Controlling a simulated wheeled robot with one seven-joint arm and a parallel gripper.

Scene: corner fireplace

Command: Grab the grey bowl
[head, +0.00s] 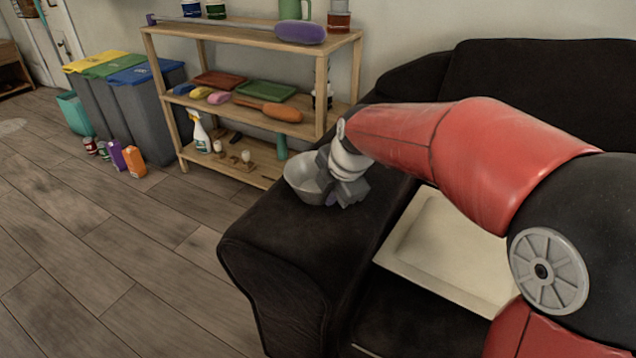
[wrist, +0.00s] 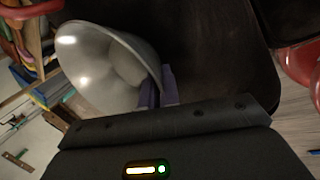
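The grey bowl (head: 304,181) is at the black sofa's left armrest, its open side up, and its right part is hidden by my gripper. My gripper (head: 345,194) reaches it from the right, over the armrest. In the wrist view the bowl (wrist: 96,62) fills the upper left, with its shiny inside showing. The two purple-grey fingers of my gripper (wrist: 159,88) are close together at the bowl's edge, with the rim between them. I cannot tell whether the bowl rests on the armrest or is slightly raised.
The black sofa armrest (head: 262,235) runs toward me. A cream tray-like panel (head: 455,250) lies on the seat. A wooden shelf (head: 322,95) with brushes, a spray bottle and cans stands behind the bowl. Bins (head: 140,105) stand at the left. The wooden floor there is mostly clear.

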